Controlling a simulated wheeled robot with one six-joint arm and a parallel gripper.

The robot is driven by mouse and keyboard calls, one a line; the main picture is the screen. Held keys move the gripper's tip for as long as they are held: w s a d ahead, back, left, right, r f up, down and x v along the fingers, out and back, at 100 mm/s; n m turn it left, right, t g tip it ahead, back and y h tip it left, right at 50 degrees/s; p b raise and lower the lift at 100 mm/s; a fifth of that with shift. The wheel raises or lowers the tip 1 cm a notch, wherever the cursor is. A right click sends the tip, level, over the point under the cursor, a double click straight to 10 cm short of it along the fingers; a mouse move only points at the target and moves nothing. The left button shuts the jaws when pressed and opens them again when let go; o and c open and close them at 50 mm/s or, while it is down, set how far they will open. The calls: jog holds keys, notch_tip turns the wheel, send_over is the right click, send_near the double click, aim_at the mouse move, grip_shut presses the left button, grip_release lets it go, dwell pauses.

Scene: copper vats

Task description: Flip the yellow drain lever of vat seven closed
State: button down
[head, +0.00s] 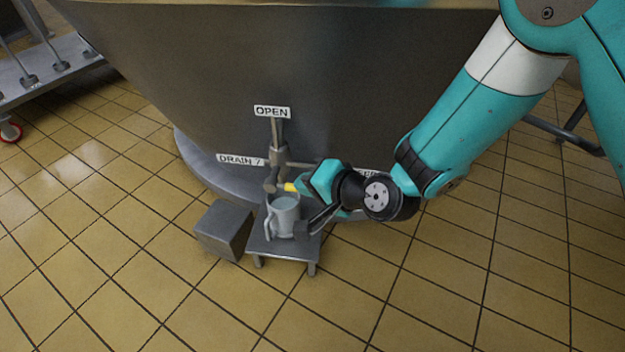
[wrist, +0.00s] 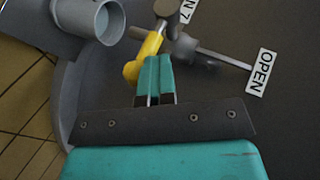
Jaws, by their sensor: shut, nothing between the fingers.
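The yellow drain lever (wrist: 147,52) sits on the grey drain valve at the foot of the vat (head: 240,75). In the head view only a small yellow piece (head: 290,187) shows, beside my gripper (head: 306,184). The plate "DRAIN 7" (head: 240,160) is left of the valve, and the plate "OPEN" (head: 272,112) is above it, with a grey rod (head: 277,132) reaching up towards it. My gripper (wrist: 154,62) is shut and empty, its fingertips right at the lever in the wrist view. I cannot tell whether they touch. Another plate (head: 366,172) is mostly hidden by my arm.
A grey jug (head: 284,215) stands on a small metal stand (head: 262,246) below the valve, close to my gripper. A grey block (head: 224,229) is left of the stand. A wheeled rack (head: 45,75) is at the far left. The tiled floor in front is clear.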

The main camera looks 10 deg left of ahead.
jog(key=a+r+p+v, duration=0.1)
jog(key=p+v, duration=0.3)
jog(key=v, duration=0.8)
jog(key=shift+r, duration=0.7)
jog(key=shift+w, duration=0.1)
jog(key=s+d+r+n+g+p, duration=0.1)
jog(key=s+r+n+g+p, duration=0.15)
jog(key=r, duration=0.35)
jog(key=s+d+r+n+g+p, duration=0.1)
jog(key=r+n, duration=0.2)
jog(key=r, duration=0.2)
jog(key=s+d+r+n+g+h+p, duration=0.3)
jog(key=s+d+r+n+h+p, duration=0.3)
jog(key=s+d+r, duration=0.55)
notch_tip(320, 180, up, 38)
jog(key=w+d+m+p, duration=0.1)
jog(key=d+p, duration=0.1)
jog(key=p, duration=3.4)
jog(key=shift+w+d+r+h, duration=0.2)
jog(key=shift+d+h, duration=0.1)
jog(key=shift+h, duration=0.1)
